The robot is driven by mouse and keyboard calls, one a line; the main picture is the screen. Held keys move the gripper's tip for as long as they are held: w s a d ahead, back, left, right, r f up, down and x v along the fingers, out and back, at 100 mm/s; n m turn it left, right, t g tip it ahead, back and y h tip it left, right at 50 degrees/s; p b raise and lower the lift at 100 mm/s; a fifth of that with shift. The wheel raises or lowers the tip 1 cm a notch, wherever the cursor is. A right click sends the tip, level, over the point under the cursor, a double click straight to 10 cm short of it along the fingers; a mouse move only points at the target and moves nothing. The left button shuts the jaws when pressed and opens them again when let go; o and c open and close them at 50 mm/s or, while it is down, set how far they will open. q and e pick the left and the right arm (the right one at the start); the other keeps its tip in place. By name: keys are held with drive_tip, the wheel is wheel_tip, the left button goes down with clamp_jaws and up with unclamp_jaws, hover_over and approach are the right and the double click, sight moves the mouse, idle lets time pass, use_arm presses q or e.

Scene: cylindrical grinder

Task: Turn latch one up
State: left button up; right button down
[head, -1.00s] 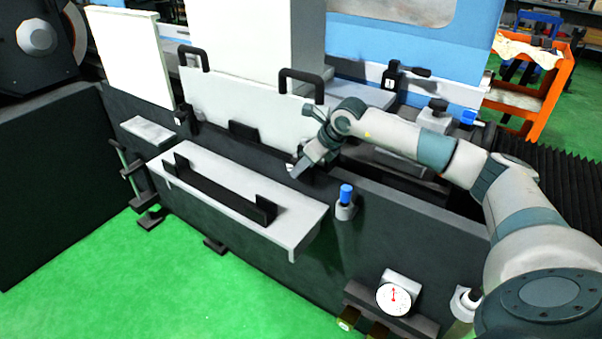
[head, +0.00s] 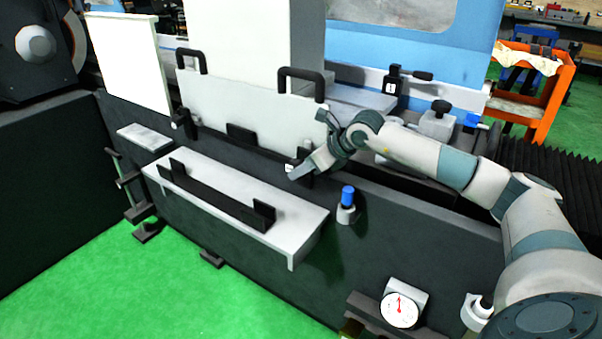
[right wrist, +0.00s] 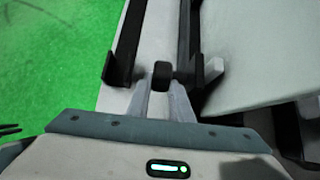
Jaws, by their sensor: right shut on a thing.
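In the head view my right gripper (head: 300,171) is at the lower right corner of the light grey panel (head: 250,110). In the right wrist view its two pale fingers (right wrist: 162,88) are closed on a short black latch knob (right wrist: 162,70), one finger on each side. In the head view the gripper mostly hides this latch, and the number on its small white label is not readable. A similar black latch (head: 183,122) is at the panel's left edge. My left gripper is not in view.
A grey shelf with a black rail (head: 215,195) lies left of the gripper. A blue-capped knob (head: 348,196) stands below right. Black handles (head: 301,82) top the panel. A dial gauge (head: 401,310) is near the bottom. The green floor (head: 130,290) is clear.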

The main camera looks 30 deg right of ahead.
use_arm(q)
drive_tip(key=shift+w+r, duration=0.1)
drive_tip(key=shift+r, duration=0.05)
use_arm(e)
drive_tip(key=c, duration=1.9)
unclamp_jaws()
drive_tip(key=shift+o, duration=0.2)
drive_tip(key=shift+d+r, duration=0.1)
